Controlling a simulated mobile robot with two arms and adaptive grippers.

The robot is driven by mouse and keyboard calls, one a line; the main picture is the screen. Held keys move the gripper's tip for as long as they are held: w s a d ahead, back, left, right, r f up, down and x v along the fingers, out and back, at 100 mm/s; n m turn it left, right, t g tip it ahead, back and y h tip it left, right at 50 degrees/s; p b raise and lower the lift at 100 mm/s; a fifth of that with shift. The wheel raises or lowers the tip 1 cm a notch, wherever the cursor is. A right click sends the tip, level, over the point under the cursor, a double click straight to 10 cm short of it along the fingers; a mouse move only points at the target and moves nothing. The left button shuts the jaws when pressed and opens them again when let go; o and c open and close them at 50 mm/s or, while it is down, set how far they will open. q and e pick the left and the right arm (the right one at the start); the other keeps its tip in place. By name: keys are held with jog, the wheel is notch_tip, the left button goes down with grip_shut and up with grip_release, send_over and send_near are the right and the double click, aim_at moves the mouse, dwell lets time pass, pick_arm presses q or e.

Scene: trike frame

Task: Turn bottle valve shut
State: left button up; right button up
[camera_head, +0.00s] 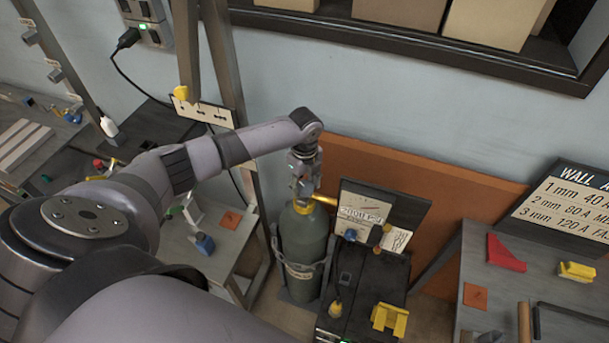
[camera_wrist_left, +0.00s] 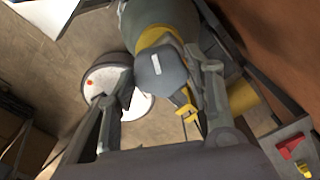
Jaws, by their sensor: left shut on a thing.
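The grey-green gas bottle (camera_head: 302,245) stands upright in a dark holder by the wall. My left gripper (camera_head: 304,190) is at its top, reaching down from above, and largely hides the valve in the head view. In the left wrist view the dark faceted valve knob (camera_wrist_left: 162,76), with a white line on it, sits between the fingers of the left gripper (camera_wrist_left: 163,68). The gripper is shut on the knob. The yellow bottle neck (camera_wrist_left: 155,38) shows beside the knob. My right gripper is not in view.
A round white gauge (camera_wrist_left: 108,82) lies close to one finger. A dark machine (camera_head: 365,285) with a labelled panel (camera_head: 365,215) stands just right of the bottle. An orange board (camera_head: 400,185) leans on the wall behind. A grey bench (camera_head: 505,285) is at the right.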

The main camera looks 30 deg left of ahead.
aim_at(305, 187)
pick_arm(q)
jog(key=m+b, duration=0.1)
jog(key=m, duration=0.5)
jog(key=shift+w+m, duration=0.1)
jog(key=shift+m, duration=0.2)
jog(key=m+b, duration=0.1)
jog(key=m, duration=0.4)
jog(key=shift+r, duration=0.1)
dwell(0.3)
jog(key=o, duration=1.2)
notch_tip(305, 187, up, 12)
jog(key=shift+f, duration=0.1)
